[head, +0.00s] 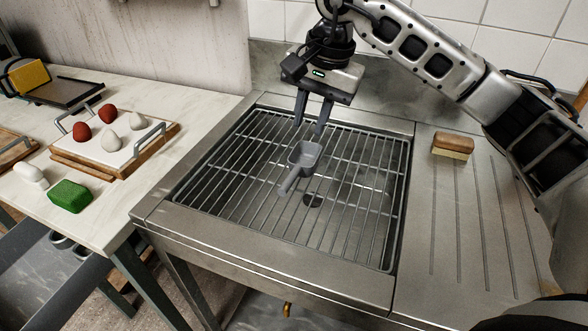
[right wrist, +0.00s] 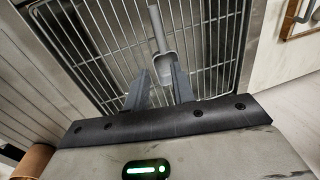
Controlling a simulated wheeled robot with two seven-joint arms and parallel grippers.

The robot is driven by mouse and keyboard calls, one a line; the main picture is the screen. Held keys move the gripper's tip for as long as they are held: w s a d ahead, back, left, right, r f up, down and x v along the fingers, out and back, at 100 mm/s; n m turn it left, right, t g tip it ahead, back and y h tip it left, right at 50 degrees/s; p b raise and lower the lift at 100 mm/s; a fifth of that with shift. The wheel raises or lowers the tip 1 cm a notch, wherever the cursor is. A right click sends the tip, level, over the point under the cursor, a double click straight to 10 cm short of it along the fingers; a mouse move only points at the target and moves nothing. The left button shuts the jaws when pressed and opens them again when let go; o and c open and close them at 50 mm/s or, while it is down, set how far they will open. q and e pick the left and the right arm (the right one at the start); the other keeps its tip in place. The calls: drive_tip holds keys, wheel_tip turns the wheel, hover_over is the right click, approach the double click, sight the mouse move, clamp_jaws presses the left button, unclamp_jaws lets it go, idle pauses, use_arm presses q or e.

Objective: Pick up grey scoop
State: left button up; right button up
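The grey scoop (head: 304,158) lies on the wire rack (head: 232,172) over the sink, bowl towards the back and handle pointing to the front left. In the right wrist view the scoop (right wrist: 160,38) shows just beyond the fingertips, its handle pointing away. My right gripper (head: 309,128) points down just behind the scoop's bowl, fingers apart, with nothing held between them. In the right wrist view the gripper (right wrist: 159,74) has its fingers spread on either side of the bowl's near end. I cannot tell whether they touch it. My left gripper is not in view.
A brush (head: 453,145) lies on the ribbed drainboard at right. On the left table, a board (head: 90,157) with metal handles holds red and white lumps. A green sponge (head: 70,196) lies near that table's front edge. The rack around the scoop is clear.

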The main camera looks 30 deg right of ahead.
sight(294, 172)
drive_tip(key=f, duration=0.5)
drive_tip(key=a+f, duration=0.1)
drive_tip(key=f, duration=0.2)
drive_tip(key=shift+w+a+f, duration=0.1)
drive_tip(key=shift+w+f, duration=0.25)
drive_tip(key=shift+w, duration=0.05)
drive_tip(key=shift+w+a+f+p, duration=0.15)
drive_tip(key=shift+a+f+p, duration=0.1)
drive_tip(key=shift+f, duration=0.65)
drive_tip(key=shift+w+a+f+p, duration=0.15)
drive_tip(key=shift+f+p, duration=0.1)
drive_tip(key=shift+f, duration=0.65)
drive_tip(key=shift+w+a+f+p, duration=0.15)
drive_tip(key=shift+a+f+p, duration=0.1)
drive_tip(key=shift+f, duration=0.65)
drive_tip(key=shift+d, duration=0.1)
clamp_jaws()
